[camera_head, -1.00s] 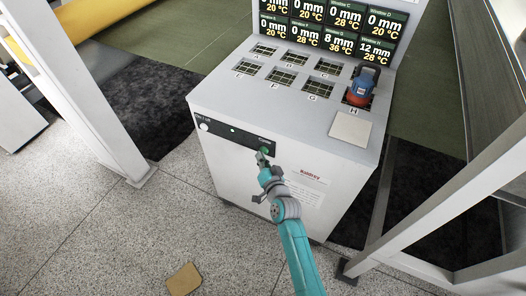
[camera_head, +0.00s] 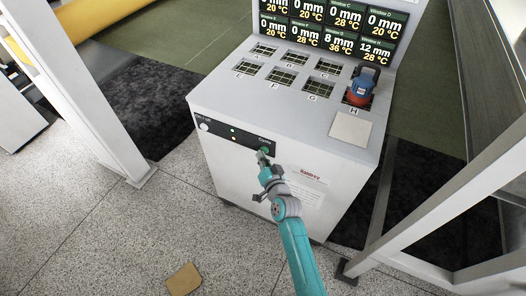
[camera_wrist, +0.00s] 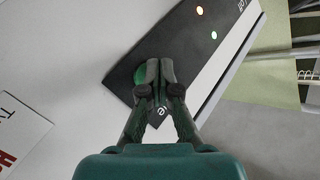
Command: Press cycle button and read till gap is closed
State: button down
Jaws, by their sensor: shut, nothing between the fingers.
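The green cycle button (camera_wrist: 139,74) is on a black panel (camera_head: 222,133) on the front of a white cabinet (camera_head: 240,175). My gripper (camera_head: 264,153) is shut and empty, its tips at the button; in the wrist view the fingertips (camera_wrist: 154,70) overlap the button's right edge. I cannot tell whether it is pressed in. The display (camera_head: 330,27) reads 0 mm in most windows, 8 mm with 36 °C at lower third, and 12 mm with 28 °C at H. A blue and red tool (camera_head: 362,86) stands over window H.
A blank plate (camera_head: 351,128) lies below H. White posts (camera_head: 98,90) flank the cabinet. A brown square (camera_head: 184,279) lies on the speckled floor.

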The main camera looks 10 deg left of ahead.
jog(key=shift+s, duration=0.15)
jog(key=s+a, duration=0.2)
jog(key=s, duration=0.3)
jog(key=shift+s, duration=0.35)
dwell(0.3)
dwell(0.7)
jog(key=s+d+f+n+h, duration=0.1)
jog(key=s+d+f+h, duration=0.1)
jog(key=s+d, duration=0.95)
jog(key=s+d+f+h, duration=0.1)
jog(key=s+d, duration=0.7)
jog(key=s, duration=0.6)
jog(key=s+d+r+h, duration=0.2)
jog(key=s+d+r, duration=0.1)
jog(key=s+r, duration=0.4)
jog(key=s+d+r+n+h, duration=0.1)
jog(key=s+d+r, duration=0.3)
jog(key=s+r, duration=0.4)
jog(key=s+h, duration=0.1)
jog(key=s, duration=0.5)
jog(key=shift+s+d, duration=0.15)
jog(key=shift+d, duration=0.05)
jog(key=shift+r, duration=0.1)
dwell(1.1)
